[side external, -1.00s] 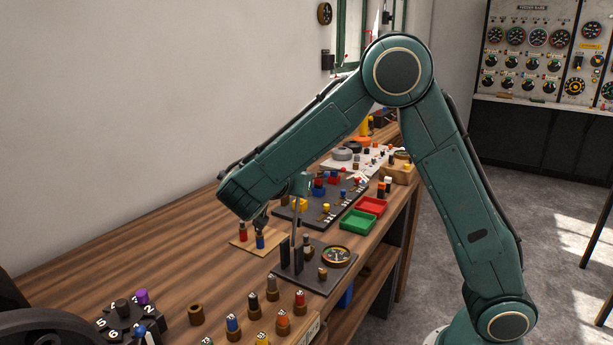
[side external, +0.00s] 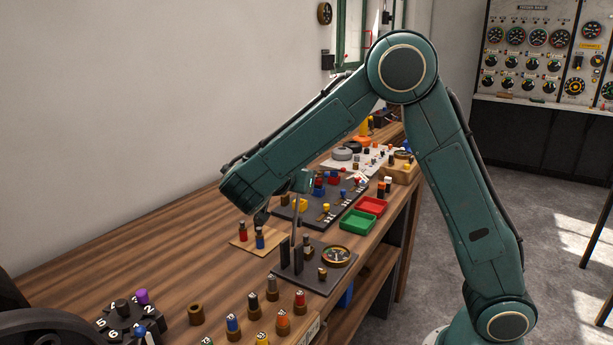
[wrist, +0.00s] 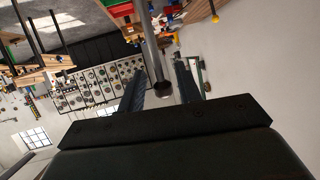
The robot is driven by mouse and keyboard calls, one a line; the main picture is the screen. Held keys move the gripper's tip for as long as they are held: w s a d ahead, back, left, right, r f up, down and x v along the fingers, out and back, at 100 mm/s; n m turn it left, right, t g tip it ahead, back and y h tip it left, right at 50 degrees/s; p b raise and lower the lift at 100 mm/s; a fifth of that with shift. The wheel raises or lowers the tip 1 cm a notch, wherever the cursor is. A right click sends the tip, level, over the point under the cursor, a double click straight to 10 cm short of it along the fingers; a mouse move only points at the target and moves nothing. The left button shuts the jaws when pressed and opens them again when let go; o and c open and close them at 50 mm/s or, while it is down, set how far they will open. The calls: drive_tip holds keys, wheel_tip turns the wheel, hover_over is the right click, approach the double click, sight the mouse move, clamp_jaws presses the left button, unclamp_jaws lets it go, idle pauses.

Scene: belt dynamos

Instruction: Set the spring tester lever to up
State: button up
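The spring tester (side external: 318,272) is a dark base plate with a round dial (side external: 336,255) and two short black posts, near the bench's front edge. Its lever (side external: 295,222), a thin grey rod, rises steeply from between the posts. The lever's top is close to a teal part of my wrist in the side view. In the wrist view the lever (wrist: 152,45) comes down from the top edge, its dark end low between the fingers. My gripper (wrist: 160,68) is open, with one finger on each side of the rod and gaps visible. The side view does not show the fingertips clearly.
A tan board (side external: 252,240) with red and blue plugs lies just left of the tester. Behind it are a dark board with coloured parts, a green tray (side external: 358,221) and a red tray (side external: 371,205). Several numbered pegs stand in front. Bare bench lies to the left.

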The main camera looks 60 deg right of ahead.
drive_tip(key=shift+d+f+m+y, duration=0.8)
drive_tip(key=shift+d+f+y, duration=5.9)
drive_tip(key=shift+d, duration=0.4)
drive_tip(key=w+v, duration=0.1)
drive_tip(key=v, duration=1.4)
drive_tip(key=s+a+r+n, duration=0.2)
drive_tip(key=s+a+n, duration=0.2)
drive_tip(key=a, duration=0.4)
drive_tip(key=s+a+r+n, duration=0.2)
drive_tip(key=s+a+n, duration=0.15)
drive_tip(key=a, duration=0.35)
drive_tip(key=s+a+f+n+t, duration=0.2)
drive_tip(key=s+a+f+n, duration=0.1)
drive_tip(key=s+a+n, duration=0.6)
drive_tip(key=shift+s+a+f+n+t, duration=0.35)
drive_tip(key=shift+s+n, duration=0.3)
drive_tip(key=shift+s, duration=1.7)
